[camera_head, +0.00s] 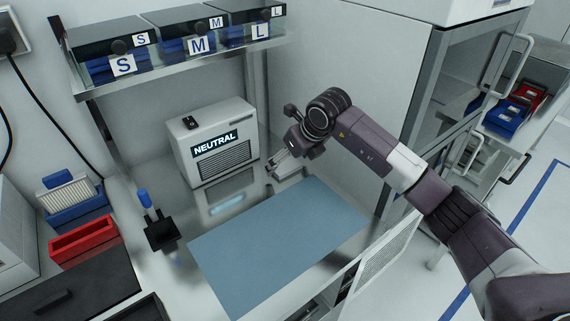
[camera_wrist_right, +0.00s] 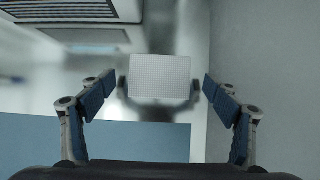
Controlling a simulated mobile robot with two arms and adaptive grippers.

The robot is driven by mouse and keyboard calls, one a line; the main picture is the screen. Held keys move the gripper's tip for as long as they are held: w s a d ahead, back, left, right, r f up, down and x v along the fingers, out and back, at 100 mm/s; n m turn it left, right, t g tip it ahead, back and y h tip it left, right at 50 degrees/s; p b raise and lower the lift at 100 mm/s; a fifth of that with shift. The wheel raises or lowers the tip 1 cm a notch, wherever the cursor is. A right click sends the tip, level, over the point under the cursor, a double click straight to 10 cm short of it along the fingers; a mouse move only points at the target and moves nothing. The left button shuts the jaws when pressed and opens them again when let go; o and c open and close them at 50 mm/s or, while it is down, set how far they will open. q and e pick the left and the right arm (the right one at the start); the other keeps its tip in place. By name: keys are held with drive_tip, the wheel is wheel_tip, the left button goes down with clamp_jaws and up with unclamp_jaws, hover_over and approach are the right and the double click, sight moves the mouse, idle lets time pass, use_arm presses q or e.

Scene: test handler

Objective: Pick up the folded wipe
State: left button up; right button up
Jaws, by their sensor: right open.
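The folded wipe (camera_wrist_right: 160,75) is a pale square with a fine grid pattern. In the right wrist view it lies ahead of my right gripper (camera_wrist_right: 158,92), centred between the two fingers with a gap on each side. It seems to rest on a small grey holder (camera_wrist_right: 158,112). In the head view my right gripper (camera_head: 274,168) is open, beside the right side of the neutral box, and largely hides the wipe and holder. My left gripper is not in view.
A blue mat (camera_head: 275,245) covers the front of the bench. The NEUTRAL box (camera_head: 212,140) stands behind it. A wall panel (camera_head: 335,75) rises close on the right. A black holder (camera_head: 161,236), red tray (camera_head: 84,240) and overhead shelf (camera_head: 185,58) are to the left and above.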

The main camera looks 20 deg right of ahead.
sight(287, 166)
drive_tip(key=shift+w+f, duration=0.15)
drive_tip(key=shift+f, duration=0.15)
drive_tip(key=shift+c, duration=0.4)
drive_tip(key=c, duration=0.8)
wheel_tip(287, 166, up, 20)
drive_tip(key=shift+r+b, duration=0.1)
drive_tip(key=shift+b, duration=0.9)
drive_tip(key=shift+o, duration=0.6)
